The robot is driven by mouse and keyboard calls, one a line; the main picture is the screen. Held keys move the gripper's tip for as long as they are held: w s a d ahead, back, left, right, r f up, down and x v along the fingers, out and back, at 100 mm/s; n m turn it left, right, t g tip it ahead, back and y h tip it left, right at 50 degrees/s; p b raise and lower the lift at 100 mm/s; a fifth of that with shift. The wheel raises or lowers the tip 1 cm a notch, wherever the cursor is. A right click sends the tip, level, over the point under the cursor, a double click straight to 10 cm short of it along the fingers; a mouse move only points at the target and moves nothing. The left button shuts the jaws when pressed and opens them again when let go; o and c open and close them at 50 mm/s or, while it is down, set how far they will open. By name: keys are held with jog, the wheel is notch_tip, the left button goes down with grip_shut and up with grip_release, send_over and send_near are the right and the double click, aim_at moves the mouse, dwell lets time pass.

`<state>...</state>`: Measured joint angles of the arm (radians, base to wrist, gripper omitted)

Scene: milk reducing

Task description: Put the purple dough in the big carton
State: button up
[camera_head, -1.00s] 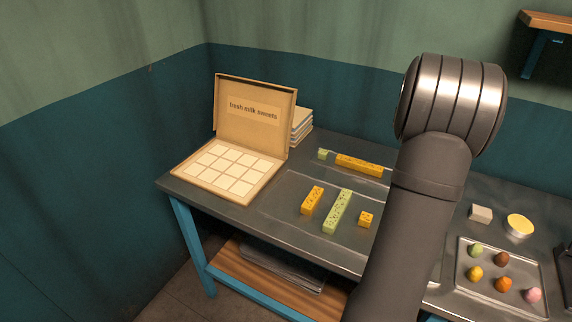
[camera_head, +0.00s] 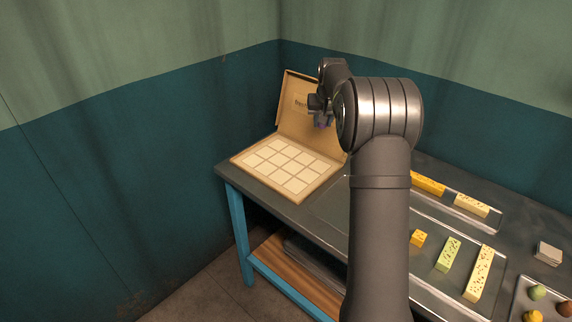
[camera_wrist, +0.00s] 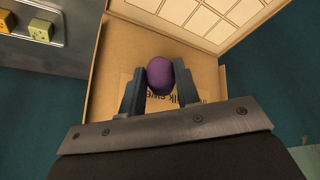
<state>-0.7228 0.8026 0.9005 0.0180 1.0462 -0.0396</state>
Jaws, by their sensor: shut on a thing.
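The purple dough (camera_wrist: 160,76) is a small rounded lump between the two fingers of my gripper (camera_wrist: 158,92) in the wrist view. The gripper is shut on it. In the head view my gripper (camera_head: 321,112) is in front of the upright lid of the big carton (camera_head: 235,161), and a bit of purple shows under its fingers. The carton is open on the left end of the table, with pale square compartments that look empty. In the wrist view the carton's lid (camera_wrist: 208,71) lies behind the dough. The arm hides part of the lid's right side.
A tray right of my arm holds a yellow piece (camera_head: 418,238), a green bar (camera_head: 449,254) and a pale speckled bar (camera_head: 479,272). A back tray holds an orange bar (camera_head: 428,183). A grey block (camera_head: 548,252) and dough balls (camera_head: 538,292) are at the right.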

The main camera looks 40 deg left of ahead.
jog(key=s+a, duration=0.1)
jog(key=a, duration=0.1)
send_over(283, 157)
jog(key=d, duration=0.1)
jog(key=f, duration=0.8)
jog(key=s+f, duration=0.1)
jog(key=f, duration=0.3)
jog(key=shift+f, duration=2.05)
jog(key=shift+f, duration=0.1)
jog(key=o, duration=0.9)
jog(key=shift+f, duration=0.1)
jog(key=shift+o, duration=0.2)
